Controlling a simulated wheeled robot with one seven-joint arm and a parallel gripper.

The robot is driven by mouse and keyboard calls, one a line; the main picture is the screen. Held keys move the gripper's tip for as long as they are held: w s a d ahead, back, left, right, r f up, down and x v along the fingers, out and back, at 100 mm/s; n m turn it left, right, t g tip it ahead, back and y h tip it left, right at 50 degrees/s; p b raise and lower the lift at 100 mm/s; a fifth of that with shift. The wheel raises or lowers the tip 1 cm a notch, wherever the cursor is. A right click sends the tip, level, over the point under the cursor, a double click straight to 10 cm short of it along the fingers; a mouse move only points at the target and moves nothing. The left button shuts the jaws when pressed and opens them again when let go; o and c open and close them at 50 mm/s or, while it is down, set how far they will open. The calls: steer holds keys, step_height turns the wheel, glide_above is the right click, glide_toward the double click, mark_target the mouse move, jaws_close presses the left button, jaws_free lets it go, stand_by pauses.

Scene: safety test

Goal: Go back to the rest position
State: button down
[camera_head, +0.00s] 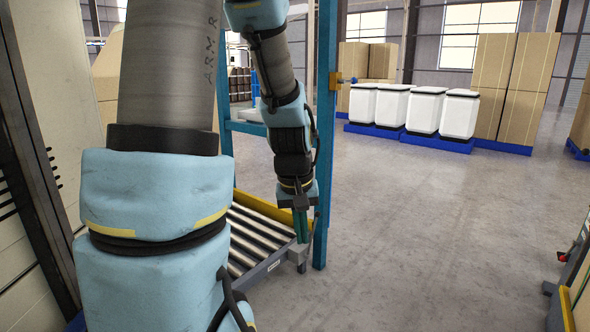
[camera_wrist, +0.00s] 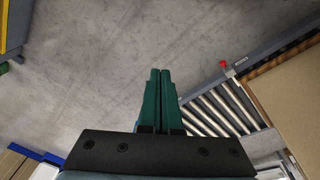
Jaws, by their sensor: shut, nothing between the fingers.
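My gripper (camera_head: 302,228) hangs at the end of my blue and grey arm in the head view, pointing down beside a blue post and in front of the roller conveyor's end. In the wrist view, its two green fingers (camera_wrist: 159,75) lie together, shut with nothing between them. Bare floor shows beyond the fingertips there. Part of my arm fills the left half of the head view and hides what is behind it.
A roller conveyor (camera_head: 253,243) stands close to my gripper, and also shows in the wrist view (camera_wrist: 222,108). A blue post (camera_head: 326,130) rises beside it. White bins (camera_head: 425,110) and stacked boxes (camera_head: 510,85) stand at the back. The grey floor (camera_head: 430,230) on the right is clear.

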steer(key=s+a+r+m+y+p, duration=0.1)
steer(key=s+a+r, duration=0.1)
steer(key=s+a, duration=0.5)
step_height(320, 180, up, 13)
steer(key=w+a+p, duration=0.1)
steer(key=w+p, duration=0.1)
steer(key=p, duration=1.1)
steer(key=shift+a, duration=0.25)
steer(key=shift+f, duration=0.1)
